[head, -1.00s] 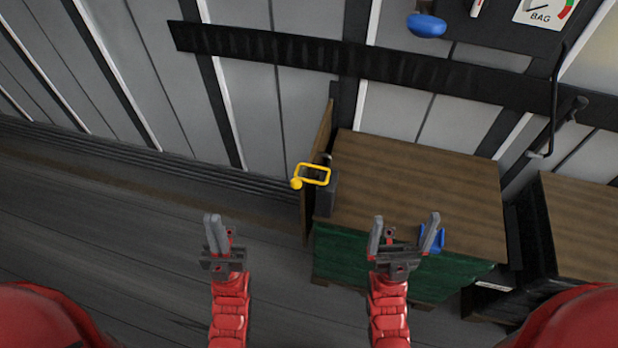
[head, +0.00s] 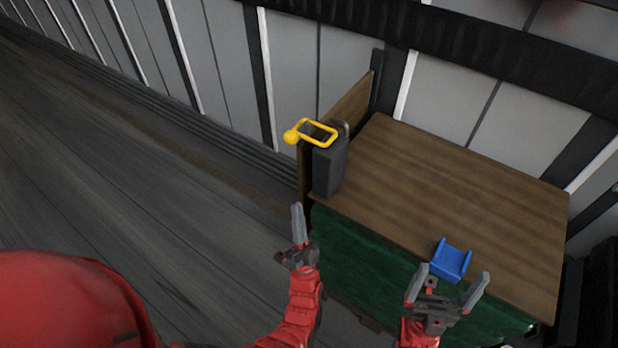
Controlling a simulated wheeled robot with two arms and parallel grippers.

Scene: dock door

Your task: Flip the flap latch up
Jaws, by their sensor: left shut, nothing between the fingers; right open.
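A yellow looped lever with a ball end (head: 314,130) sits at the top of a dark grey block (head: 330,168) at the left corner of the wooden bench, and looks like the flap latch. The loop sticks out to the left over the bench's side board. My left gripper (head: 297,208) is shut and empty, in front of and below the block, apart from the lever. My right gripper (head: 452,280) is open and empty near the bench's front edge, just below a blue bracket-like piece (head: 452,260) in the picture.
The wooden bench top (head: 470,190) is otherwise bare, over a green front (head: 365,255). An upright board (head: 348,110) stands along its left side. A ribbed wall is behind. The dark floor (head: 130,180) at left is clear.

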